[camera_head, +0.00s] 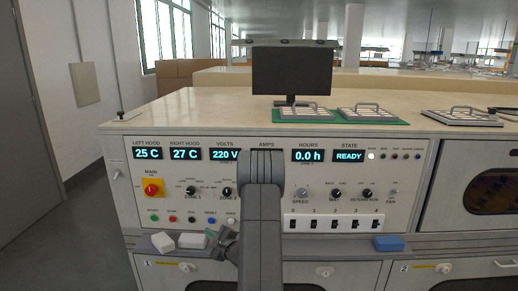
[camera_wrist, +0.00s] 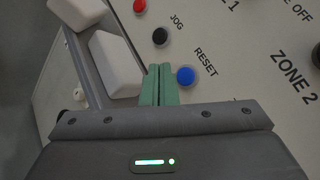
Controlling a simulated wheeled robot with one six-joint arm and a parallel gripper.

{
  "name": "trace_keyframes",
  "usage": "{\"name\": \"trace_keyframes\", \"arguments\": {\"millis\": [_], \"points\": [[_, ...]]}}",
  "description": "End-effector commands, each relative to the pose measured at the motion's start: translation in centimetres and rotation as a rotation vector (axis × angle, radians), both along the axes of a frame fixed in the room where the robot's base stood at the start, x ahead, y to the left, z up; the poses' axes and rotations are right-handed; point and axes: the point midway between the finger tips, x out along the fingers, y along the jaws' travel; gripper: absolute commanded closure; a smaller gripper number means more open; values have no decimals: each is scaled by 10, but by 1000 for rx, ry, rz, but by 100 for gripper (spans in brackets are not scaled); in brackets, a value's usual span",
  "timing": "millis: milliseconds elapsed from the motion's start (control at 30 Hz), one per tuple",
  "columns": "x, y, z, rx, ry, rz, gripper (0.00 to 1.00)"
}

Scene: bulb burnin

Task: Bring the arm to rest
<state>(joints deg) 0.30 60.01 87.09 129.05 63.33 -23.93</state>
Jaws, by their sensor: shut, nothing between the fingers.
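My gripper (camera_head: 212,234) is low at the front of the control panel (camera_head: 128,205), just below the row of push buttons. In the wrist view its green fingers (camera_wrist: 160,72) are shut together with nothing between them. Their tips lie beside the blue RESET button (camera_wrist: 185,76); I cannot tell whether they touch the panel. The black JOG button (camera_wrist: 160,36) is just beyond the tips. My arm stands in front of the panel's middle and hides the AMPS display.
White blocks (camera_head: 163,242) and a blue block (camera_head: 387,243) lie on the ledge below the panel. The STATE display (camera_head: 348,156) reads READY. A monitor (camera_head: 291,70) and wire-handled trays (camera_head: 372,112) stand on the bench top. Open floor (camera_head: 75,240) is at left.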

Motion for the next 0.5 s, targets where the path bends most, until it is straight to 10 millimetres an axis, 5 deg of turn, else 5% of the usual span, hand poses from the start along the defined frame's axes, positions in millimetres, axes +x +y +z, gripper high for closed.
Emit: {"name": "trace_keyframes", "arguments": {"millis": [167,500], "points": [[-1,0,4,-1,2,-1,100],[-49,2,-3,0,-1,-1,100]]}}
